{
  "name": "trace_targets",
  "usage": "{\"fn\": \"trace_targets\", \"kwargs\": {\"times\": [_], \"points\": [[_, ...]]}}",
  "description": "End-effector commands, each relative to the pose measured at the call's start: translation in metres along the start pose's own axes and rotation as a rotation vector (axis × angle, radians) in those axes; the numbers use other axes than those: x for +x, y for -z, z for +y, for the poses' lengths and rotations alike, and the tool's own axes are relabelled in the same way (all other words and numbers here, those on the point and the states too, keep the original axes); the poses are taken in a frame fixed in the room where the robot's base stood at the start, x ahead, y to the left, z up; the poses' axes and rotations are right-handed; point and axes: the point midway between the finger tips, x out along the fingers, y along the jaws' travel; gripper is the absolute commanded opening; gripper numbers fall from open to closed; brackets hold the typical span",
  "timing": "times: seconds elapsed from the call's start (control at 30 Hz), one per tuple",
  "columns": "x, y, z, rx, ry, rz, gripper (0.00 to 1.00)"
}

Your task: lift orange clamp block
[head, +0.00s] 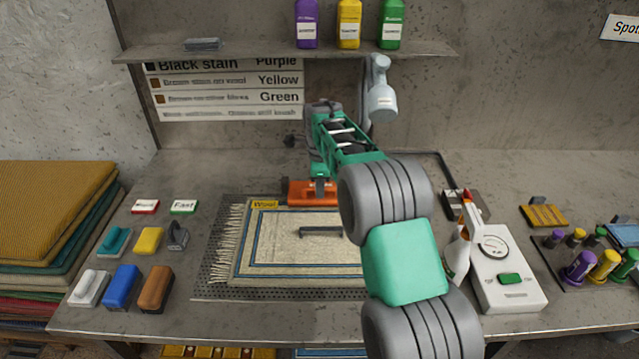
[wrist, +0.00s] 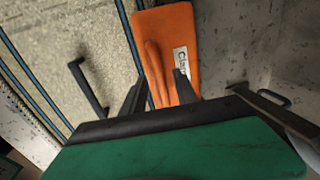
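The orange clamp block (head: 298,195) lies along the back edge of the cream rug (head: 275,262). In the wrist view the block (wrist: 181,38) shows a raised orange grip ridge and a white label partly reading "Clamp". My gripper (head: 320,186) is over the block. In the wrist view my gripper (wrist: 160,92) is open, with one dark finger on each side of the ridge. The fingers look apart from the ridge, but I cannot tell how far down they reach. My gripper hides part of the block in the head view.
Brushes and sponges (head: 121,287) sit at left. A white meter (head: 507,278) stands at right. A shelf with bottles (head: 349,24) hangs above.

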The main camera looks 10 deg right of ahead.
Motion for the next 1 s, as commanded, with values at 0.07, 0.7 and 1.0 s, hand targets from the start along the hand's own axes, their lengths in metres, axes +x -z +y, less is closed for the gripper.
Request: {"fn": "trace_targets", "kwargs": {"times": [0.07,0.7,1.0], "points": [[-0.0002,-0.0012,0.0003,-0.002,0.000,0.000,0.34],[-0.0005,-0.0012,0.0004,-0.002,0.000,0.000,0.00],[-0.0005,-0.0012,0.0005,-0.002,-0.001,0.000,0.00]]}}
